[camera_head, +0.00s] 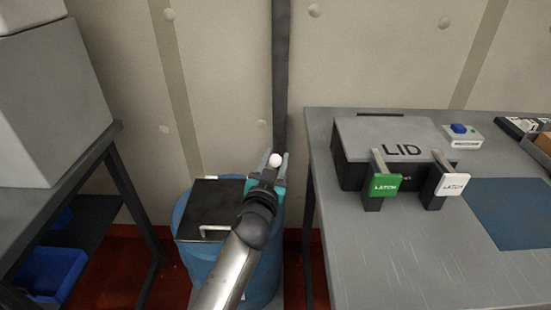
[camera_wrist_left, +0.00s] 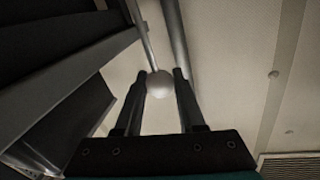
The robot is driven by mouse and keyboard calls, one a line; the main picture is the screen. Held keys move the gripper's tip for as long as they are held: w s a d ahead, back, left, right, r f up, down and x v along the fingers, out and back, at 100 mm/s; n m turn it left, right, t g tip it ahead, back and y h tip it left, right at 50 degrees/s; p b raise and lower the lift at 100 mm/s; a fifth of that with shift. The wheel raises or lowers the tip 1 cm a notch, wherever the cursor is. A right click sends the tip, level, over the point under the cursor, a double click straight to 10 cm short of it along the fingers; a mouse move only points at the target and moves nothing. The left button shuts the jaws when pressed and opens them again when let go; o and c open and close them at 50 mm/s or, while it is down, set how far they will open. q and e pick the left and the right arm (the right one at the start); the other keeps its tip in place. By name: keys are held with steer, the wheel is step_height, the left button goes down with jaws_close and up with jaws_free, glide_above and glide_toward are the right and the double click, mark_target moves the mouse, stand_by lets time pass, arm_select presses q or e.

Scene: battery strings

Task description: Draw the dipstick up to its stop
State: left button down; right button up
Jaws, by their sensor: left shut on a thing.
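My left gripper (camera_head: 274,160) is above the right side of a blue drum (camera_head: 196,262), with its fingers around a white ball knob (camera_head: 276,160). In the left wrist view the fingers (camera_wrist_left: 159,80) close on both sides of the white ball (camera_wrist_left: 159,85). A thin grey rod (camera_wrist_left: 145,40) runs from the ball; this looks like the dipstick. In the head view the gripper and arm hide the rod and where it enters the drum. My right gripper is not in view.
A black hinged-looking flap (camera_head: 213,205) with a white handle (camera_head: 215,231) is on the drum's top. A workbench (camera_head: 400,270) at right carries a box with a LID label (camera_head: 385,135) and two latches, green (camera_head: 385,185) and white (camera_head: 453,184). A dark post (camera_head: 281,70) stands behind.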

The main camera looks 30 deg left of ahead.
arm_select(q)
steer(key=shift+r, duration=0.45)
steer(key=c, duration=0.9)
jaws_free()
steer(key=o, duration=0.4)
steer(key=shift+f, duration=0.15)
steer(key=shift+f, duration=0.1)
